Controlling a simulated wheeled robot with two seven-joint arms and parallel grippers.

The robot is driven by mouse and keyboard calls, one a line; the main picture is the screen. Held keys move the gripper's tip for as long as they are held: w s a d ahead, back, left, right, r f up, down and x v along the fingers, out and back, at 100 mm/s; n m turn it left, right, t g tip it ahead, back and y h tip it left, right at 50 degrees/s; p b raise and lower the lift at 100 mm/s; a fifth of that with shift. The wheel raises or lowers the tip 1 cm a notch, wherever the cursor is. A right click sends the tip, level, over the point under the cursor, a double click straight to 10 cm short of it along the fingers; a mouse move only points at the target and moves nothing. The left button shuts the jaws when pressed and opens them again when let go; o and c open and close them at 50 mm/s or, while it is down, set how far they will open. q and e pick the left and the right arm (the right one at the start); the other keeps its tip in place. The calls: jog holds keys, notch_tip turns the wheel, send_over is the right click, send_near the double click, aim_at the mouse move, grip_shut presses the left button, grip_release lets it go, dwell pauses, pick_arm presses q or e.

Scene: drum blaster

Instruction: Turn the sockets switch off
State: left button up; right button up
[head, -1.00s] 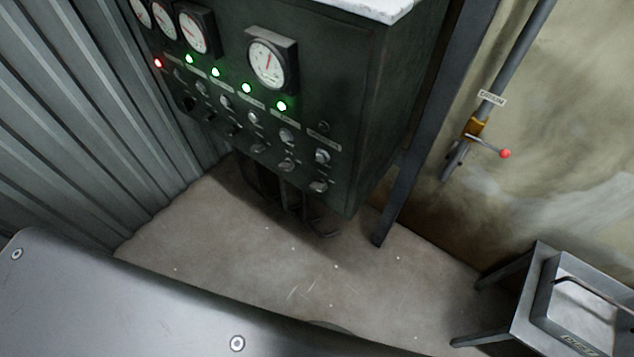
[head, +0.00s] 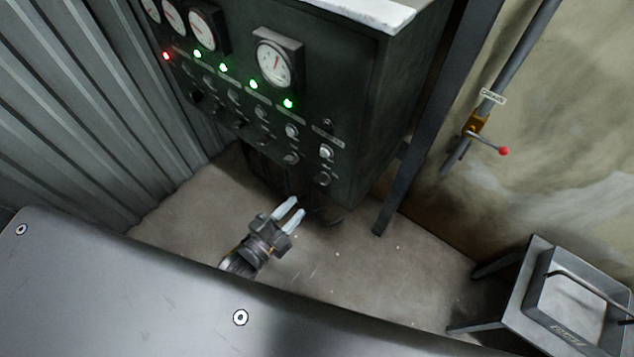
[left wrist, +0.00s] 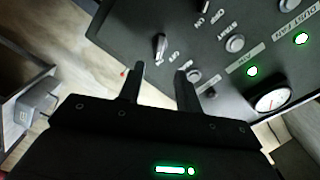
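The dark control cabinet (head: 345,85) carries rows of small switches and buttons, several gauges, one red lamp (head: 166,56) and several green lamps. Its labels are too small to read in the head view, so I cannot tell which switch is the sockets one. My left gripper (head: 292,212) is in front of and below the panel, its two pale fingers apart and empty. In the left wrist view, the fingers (left wrist: 160,82) are apart just before the panel. A lever switch (left wrist: 160,46) with ON and OFF marks shows beyond them. My right gripper is not in view.
A corrugated metal wall (head: 90,110) stands at the left. A pipe with a red-tipped valve lever (head: 488,147) runs along the right wall. A metal stand with a box (head: 570,300) is at the lower right. Bare floor (head: 350,265) lies before the cabinet.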

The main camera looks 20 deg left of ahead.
aim_at(319, 183)
pick_arm(q)
jog(key=p+x, duration=0.2)
jog(key=x, duration=0.6)
jog(key=shift+w+d, duration=0.1)
jog(key=shift+w, duration=0.3)
jog(key=shift+x, duration=0.75)
jog(key=shift+c, duration=0.2)
jog(key=c, duration=0.6)
jog(key=shift+n, duration=0.4)
jog(key=shift+c, duration=0.2)
jog(key=n+p, duration=0.1)
jog(key=n, duration=0.3)
jog(key=shift+n, duration=0.4)
jog(key=n, duration=0.6)
jog(key=shift+p, duration=0.35)
jog(key=shift+n, duration=0.3)
